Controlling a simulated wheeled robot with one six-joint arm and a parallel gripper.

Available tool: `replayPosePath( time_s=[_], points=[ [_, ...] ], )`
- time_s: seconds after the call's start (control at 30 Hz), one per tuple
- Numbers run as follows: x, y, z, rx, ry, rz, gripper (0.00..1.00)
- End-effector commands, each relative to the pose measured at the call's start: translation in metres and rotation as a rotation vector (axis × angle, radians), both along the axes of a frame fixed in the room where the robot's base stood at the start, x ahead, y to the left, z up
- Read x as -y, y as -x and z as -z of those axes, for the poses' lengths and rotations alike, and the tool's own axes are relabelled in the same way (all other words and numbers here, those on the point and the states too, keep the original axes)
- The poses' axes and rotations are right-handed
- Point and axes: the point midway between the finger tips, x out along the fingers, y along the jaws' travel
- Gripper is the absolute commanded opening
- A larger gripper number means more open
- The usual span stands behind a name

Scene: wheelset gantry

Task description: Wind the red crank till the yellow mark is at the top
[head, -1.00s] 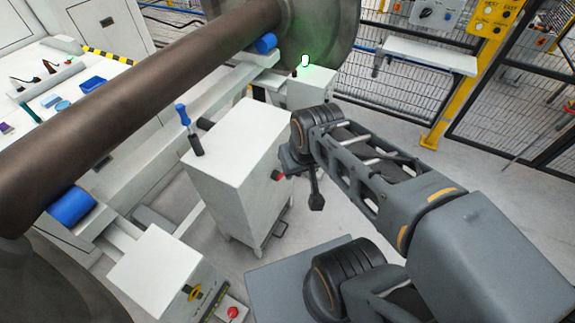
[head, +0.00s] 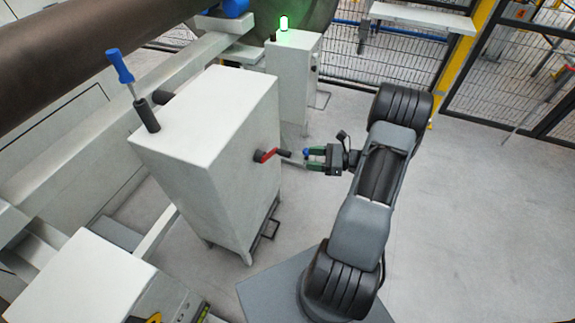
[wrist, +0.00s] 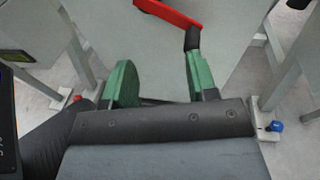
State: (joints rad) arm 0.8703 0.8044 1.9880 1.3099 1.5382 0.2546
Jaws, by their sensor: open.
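The red crank (head: 266,155) sits on the right face of a white cabinet (head: 205,120). Its red arm points right and ends in a black handle (head: 284,153). My gripper (head: 308,158) is just right of the handle, apart from it and facing the cabinet. In the wrist view, my gripper's two green fingers (wrist: 157,78) are spread with nothing between them. There the red crank (wrist: 168,12) is cut off by the top edge, and its black handle (wrist: 192,38) hangs near the right finger. I cannot make out a yellow mark by the crank.
A blue-handled screwdriver (head: 120,68) stands in a black holder on the cabinet top. A smaller white box with a green lamp (head: 283,23) stands behind. A large brown axle (head: 60,50) runs at upper left. The floor (head: 470,200) on the right is clear.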

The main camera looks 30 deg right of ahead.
Motion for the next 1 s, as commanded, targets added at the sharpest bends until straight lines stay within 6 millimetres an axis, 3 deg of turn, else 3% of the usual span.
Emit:
replayPosePath(
  time_s=[0.03,0.1,0.3,1.0],
  points=[
    [0.012,0.001,0.022,-0.004,-0.047,0.056,0.53],
    [0.024,0.002,0.035,-0.004,-0.094,0.116,0.53],
    [0.036,-0.001,0.052,-0.001,-0.158,0.197,0.53],
    [-0.041,-0.086,0.052,0.0,-0.16,0.199,0.53]
  ],
)
